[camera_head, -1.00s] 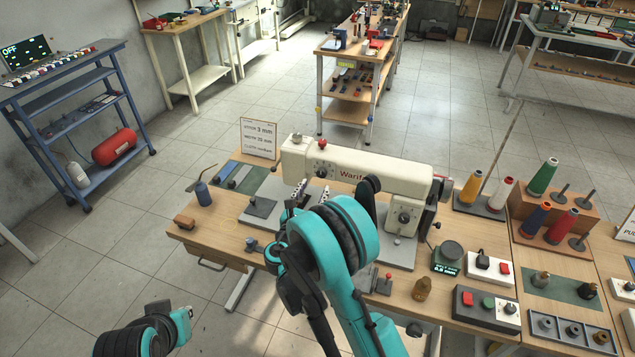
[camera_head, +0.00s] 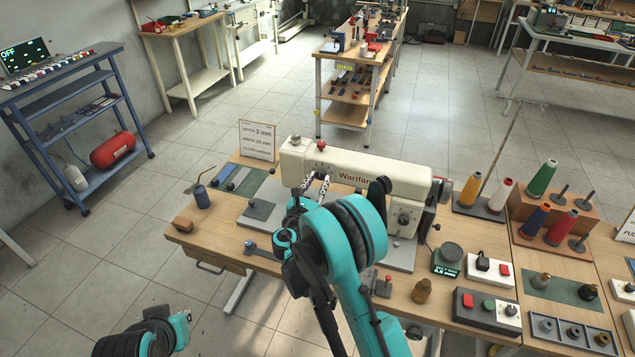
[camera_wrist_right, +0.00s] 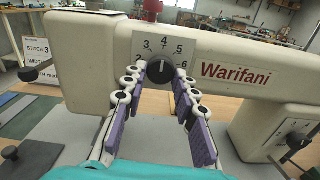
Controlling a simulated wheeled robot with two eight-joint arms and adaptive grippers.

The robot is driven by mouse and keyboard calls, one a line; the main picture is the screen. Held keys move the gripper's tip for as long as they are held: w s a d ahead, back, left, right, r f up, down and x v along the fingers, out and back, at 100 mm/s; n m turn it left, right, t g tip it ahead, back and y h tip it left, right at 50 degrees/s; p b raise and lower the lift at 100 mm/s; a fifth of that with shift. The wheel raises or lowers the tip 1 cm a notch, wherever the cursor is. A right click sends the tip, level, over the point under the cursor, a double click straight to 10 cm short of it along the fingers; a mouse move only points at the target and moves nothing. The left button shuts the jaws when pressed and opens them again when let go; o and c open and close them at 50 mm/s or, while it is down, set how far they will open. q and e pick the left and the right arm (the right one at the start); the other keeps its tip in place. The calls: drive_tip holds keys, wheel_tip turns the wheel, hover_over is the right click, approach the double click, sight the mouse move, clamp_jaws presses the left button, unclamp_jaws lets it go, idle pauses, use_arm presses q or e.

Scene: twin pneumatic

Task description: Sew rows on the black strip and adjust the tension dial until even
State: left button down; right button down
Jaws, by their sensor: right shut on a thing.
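The cream sewing machine (camera_head: 350,171) stands on the wooden table. Its black round dial (camera_wrist_right: 160,70) carries the numbers 2 to 6 and sits in the middle of the right wrist view. My right gripper (camera_wrist_right: 162,80) is shut on this dial, one jaw at each side. In the head view the right gripper (camera_head: 316,182) is at the front of the machine and hides the dial. My left gripper (camera_head: 181,326) is low at the left, clear of the table; its jaws are not clear. Flat coloured strips (camera_head: 228,175) lie left of the machine; I cannot single out the black strip.
A card with printed settings (camera_head: 258,140) stands behind the strips. A blue can (camera_head: 202,197) and a brown block (camera_head: 182,225) are at the table's left. A small green display box (camera_head: 447,260), switch boxes (camera_head: 487,266) and thread spools (camera_head: 543,177) stand to the right.

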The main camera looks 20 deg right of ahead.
drive_tip(key=shift+m, duration=0.4)
drive_tip(key=m+b, duration=0.1)
drive_tip(key=m, duration=0.1)
drive_tip(key=shift+m+b, duration=0.3)
drive_tip(key=shift+b, duration=0.1)
drive_tip(key=shift+m+b, duration=0.85)
drive_tip(key=shift+m, duration=1.35)
drive_tip(key=shift+w, duration=0.1)
drive_tip(key=c, duration=1.2)
unclamp_jaws()
drive_tip(key=shift+a, duration=0.1)
